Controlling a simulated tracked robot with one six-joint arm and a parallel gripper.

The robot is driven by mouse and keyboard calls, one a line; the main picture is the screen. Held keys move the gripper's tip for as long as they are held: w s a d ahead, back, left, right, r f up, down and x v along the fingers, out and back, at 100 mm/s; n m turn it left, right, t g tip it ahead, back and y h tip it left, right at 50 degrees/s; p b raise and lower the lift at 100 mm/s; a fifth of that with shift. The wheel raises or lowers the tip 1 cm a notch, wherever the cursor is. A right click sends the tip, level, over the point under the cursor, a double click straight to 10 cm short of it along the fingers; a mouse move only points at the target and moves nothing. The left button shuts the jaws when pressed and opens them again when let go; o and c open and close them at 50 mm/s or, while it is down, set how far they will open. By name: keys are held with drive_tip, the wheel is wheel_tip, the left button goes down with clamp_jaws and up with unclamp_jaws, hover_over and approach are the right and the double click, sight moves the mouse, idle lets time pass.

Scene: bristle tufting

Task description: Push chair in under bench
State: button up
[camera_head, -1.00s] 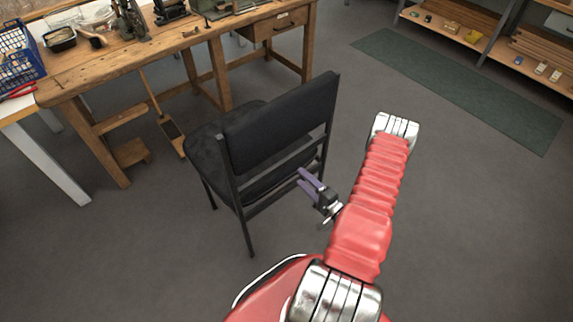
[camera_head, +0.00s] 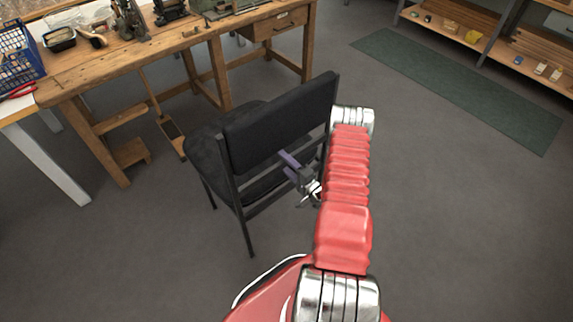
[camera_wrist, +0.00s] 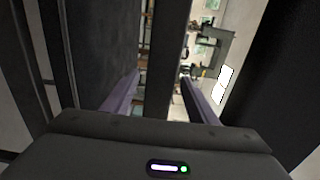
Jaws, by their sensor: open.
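The black chair (camera_head: 280,122) stands upright on the grey floor, its backrest towards me and its seat (camera_head: 205,150) facing the wooden bench (camera_head: 140,58). The chair is in front of the bench, with floor showing between them. My gripper (camera_head: 286,162) is open just behind the chair, by the lower edge of its backrest. In the wrist view my gripper's purple fingers (camera_wrist: 158,95) are spread, with a dark upright bar (camera_wrist: 163,60) of the chair showing between them. Whether they touch it I cannot tell.
A blue basket (camera_head: 18,58) and tools sit on the bench top. A hanging wooden pedal piece (camera_head: 168,128) is under the bench, left of the chair. A green mat (camera_head: 450,85) and shelves (camera_head: 470,40) are at the right.

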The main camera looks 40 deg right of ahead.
clamp_jaws()
idle(0.6)
drive_tip(key=shift+r, duration=0.1)
idle(0.6)
